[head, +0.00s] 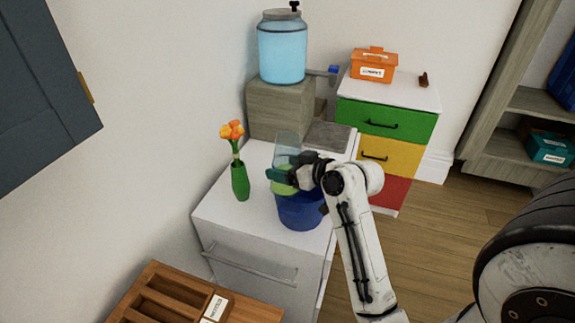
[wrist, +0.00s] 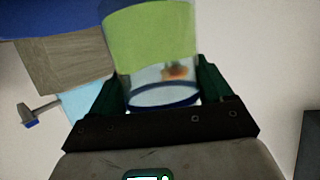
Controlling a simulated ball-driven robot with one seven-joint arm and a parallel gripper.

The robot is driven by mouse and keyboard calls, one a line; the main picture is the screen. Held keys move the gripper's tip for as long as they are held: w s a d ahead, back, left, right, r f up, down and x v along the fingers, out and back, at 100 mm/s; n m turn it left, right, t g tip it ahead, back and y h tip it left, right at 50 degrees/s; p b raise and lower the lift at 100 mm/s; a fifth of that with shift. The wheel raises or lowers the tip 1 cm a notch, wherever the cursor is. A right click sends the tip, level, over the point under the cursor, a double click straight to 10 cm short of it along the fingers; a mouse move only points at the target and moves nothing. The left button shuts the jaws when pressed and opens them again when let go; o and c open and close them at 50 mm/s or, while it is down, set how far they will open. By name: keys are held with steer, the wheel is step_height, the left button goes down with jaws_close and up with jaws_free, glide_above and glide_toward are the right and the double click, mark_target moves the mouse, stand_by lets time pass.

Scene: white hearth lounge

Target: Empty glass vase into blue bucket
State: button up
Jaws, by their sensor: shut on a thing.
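The glass vase (head: 287,147) is clear at its upper part, with light green content (head: 284,188) lower down. It looks roughly upright. My gripper (head: 283,176) is shut around its middle. In the wrist view the vase (wrist: 150,35) stands between the dark green fingers (wrist: 165,88), with a dark blue ring at one end. The blue bucket (head: 300,212) stands on the white cabinet, directly below the vase and gripper in the head view. The vase's lower end overlaps the bucket's rim in the picture. The bucket's inside is mostly hidden.
A green vase with orange flowers (head: 240,180) stands left of the bucket on the white cabinet (head: 215,212). A wooden block (head: 280,108) bearing a blue-filled dispenser (head: 282,52) is behind. A grey slab (head: 330,136) lies at the back right. A coloured drawer unit (head: 385,122) stands beyond.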

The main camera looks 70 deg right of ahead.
mark_target(275, 185)
steer(key=shift+w+a+f+m, duration=0.1)
steer(key=shift+w+a+m, duration=0.05)
steer(key=shift+a+m, duration=0.2)
steer(key=shift+w+a+m+t+y, duration=0.2)
steer(key=shift+a+m+t+y, duration=0.35)
steer(key=shift+m, duration=0.1)
steer(key=shift+w+a+m+t+y, duration=0.25)
steer(key=shift+a+m+y, duration=0.1)
steer(key=shift+a+m, duration=0.3)
steer(key=shift+w+a+f+m+t+b, duration=0.1)
steer(key=shift+a+f+m+t+b, duration=0.1)
steer(key=shift+f+m+b, duration=0.25)
steer(key=shift+w+a+f+m+t+b, duration=0.1)
steer(key=shift+f+m+t+b, duration=0.15)
steer(key=shift+f+b, duration=0.25)
steer(key=shift+s+a+r+m+t+y, duration=0.2)
steer(key=shift+m+t, duration=0.35)
steer(key=shift+m, duration=0.65)
steer(key=shift+s+a+r+m+t+y, duration=0.2)
steer(key=shift+m+t, duration=0.35)
steer(key=shift+m, duration=0.7)
steer(key=shift+s+a+r+m+t+y, duration=0.1)
steer(key=shift+s+a+m+t+y, duration=0.15)
steer(key=shift+m+t, duration=0.65)
steer(key=shift+w+m+g, duration=0.15)
steer(key=shift+m+g, duration=0.15)
steer(key=shift+g, duration=0.05)
